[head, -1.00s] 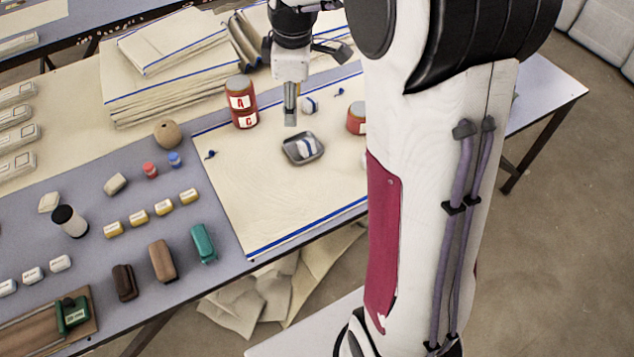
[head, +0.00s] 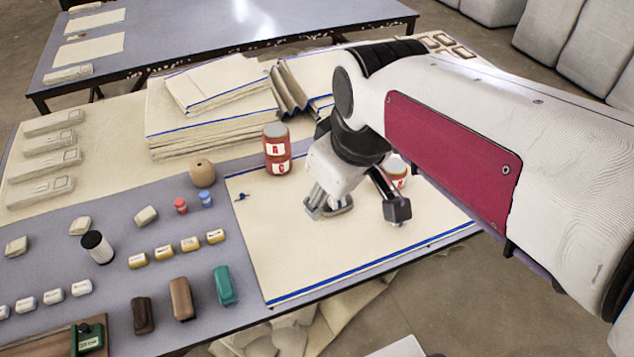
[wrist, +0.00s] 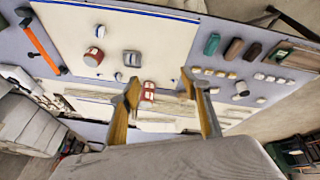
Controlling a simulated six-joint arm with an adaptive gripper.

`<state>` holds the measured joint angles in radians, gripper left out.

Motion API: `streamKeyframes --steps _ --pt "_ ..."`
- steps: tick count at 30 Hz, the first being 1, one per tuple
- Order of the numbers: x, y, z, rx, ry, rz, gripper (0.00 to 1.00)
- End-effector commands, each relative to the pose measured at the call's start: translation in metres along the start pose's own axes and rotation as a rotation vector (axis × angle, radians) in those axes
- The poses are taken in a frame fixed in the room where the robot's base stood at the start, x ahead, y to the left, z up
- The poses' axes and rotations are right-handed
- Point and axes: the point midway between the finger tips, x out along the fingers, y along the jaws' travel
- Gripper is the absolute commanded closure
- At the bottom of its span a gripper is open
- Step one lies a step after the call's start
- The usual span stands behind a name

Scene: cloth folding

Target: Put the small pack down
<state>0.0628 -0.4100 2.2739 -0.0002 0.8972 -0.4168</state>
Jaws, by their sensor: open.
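My gripper (head: 356,209) is open with its jaws spread low over the cream cloth (head: 290,262). A small grey tray (head: 343,209) lies on the cloth, partly hidden by a finger in the head view.
A red can stack (head: 277,150) stands behind the gripper. Another red can (head: 398,170) is partly hidden by my arm. Folded cloths (head: 215,110) are piled at the back. Small bottles, boxes and rolls cover the left side. The front of the cloth is clear.

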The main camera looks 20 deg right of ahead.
Motion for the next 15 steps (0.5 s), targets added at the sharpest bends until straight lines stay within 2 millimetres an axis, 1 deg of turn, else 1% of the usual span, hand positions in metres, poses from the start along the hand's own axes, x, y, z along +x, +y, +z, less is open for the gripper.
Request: streamKeyframes --steps 1,7,12,15 --pt "-0.005 -0.005 0.007 0.027 0.013 0.003 0.53" --pt "-0.016 -0.023 0.033 0.158 0.055 0.006 0.53" --pt "-0.021 -0.036 0.053 0.261 0.087 0.003 0.53" --pt "-0.022 -0.042 0.063 0.308 0.101 0.001 0.53"
